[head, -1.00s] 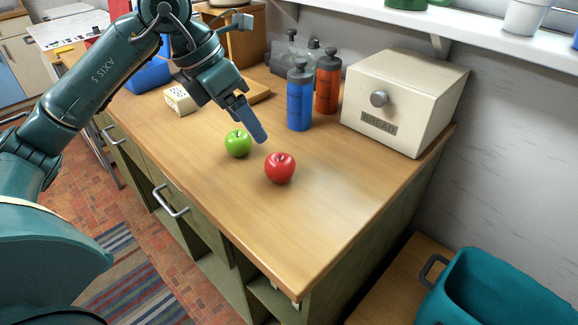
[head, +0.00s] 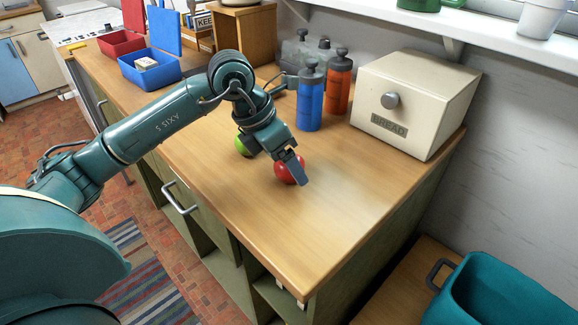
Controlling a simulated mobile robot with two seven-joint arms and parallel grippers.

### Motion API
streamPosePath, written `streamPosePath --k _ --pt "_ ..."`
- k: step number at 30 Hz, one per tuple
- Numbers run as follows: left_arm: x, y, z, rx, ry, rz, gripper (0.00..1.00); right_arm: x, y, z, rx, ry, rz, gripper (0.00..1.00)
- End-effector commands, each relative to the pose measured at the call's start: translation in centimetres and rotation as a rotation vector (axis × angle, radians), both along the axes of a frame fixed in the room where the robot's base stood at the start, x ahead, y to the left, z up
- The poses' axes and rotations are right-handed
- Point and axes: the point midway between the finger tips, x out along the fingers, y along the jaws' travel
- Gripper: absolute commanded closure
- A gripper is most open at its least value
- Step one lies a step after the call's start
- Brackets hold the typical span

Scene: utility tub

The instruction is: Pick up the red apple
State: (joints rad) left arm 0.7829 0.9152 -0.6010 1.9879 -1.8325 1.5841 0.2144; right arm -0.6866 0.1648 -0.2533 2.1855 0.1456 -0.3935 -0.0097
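The red apple (head: 283,173) sits on the wooden counter (head: 335,215), near the middle of the head view. My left gripper (head: 297,170) points down at the apple. One finger crosses in front of the apple's right side and hides part of it. The other finger is not clearly visible, so I cannot tell whether the gripper is open or closed on the apple. My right gripper is not in view.
A green apple (head: 242,147) is just left of the red one, partly behind my gripper. Blue (head: 310,105) and orange (head: 339,85) bottles and a bread box (head: 415,100) stand behind. The front right of the counter is clear. A teal tub (head: 510,295) is lower right.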

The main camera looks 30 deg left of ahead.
Motion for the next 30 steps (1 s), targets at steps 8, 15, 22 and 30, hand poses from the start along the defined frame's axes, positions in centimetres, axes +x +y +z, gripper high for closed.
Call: streamPosePath --k 8,15,22,30 --pt "0.00 0.01 0.04 0.000 0.000 0.000 0.39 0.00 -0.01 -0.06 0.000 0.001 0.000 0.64" --pt "0.00 0.01 0.06 -0.001 -0.001 0.000 0.58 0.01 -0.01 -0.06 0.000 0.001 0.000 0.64" --pt "0.00 0.01 0.07 -0.001 -0.001 0.000 0.76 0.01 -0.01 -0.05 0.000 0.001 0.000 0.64" --pt "0.06 0.01 0.53 -0.001 -0.004 0.000 0.76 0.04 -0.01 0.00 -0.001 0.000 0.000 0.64"
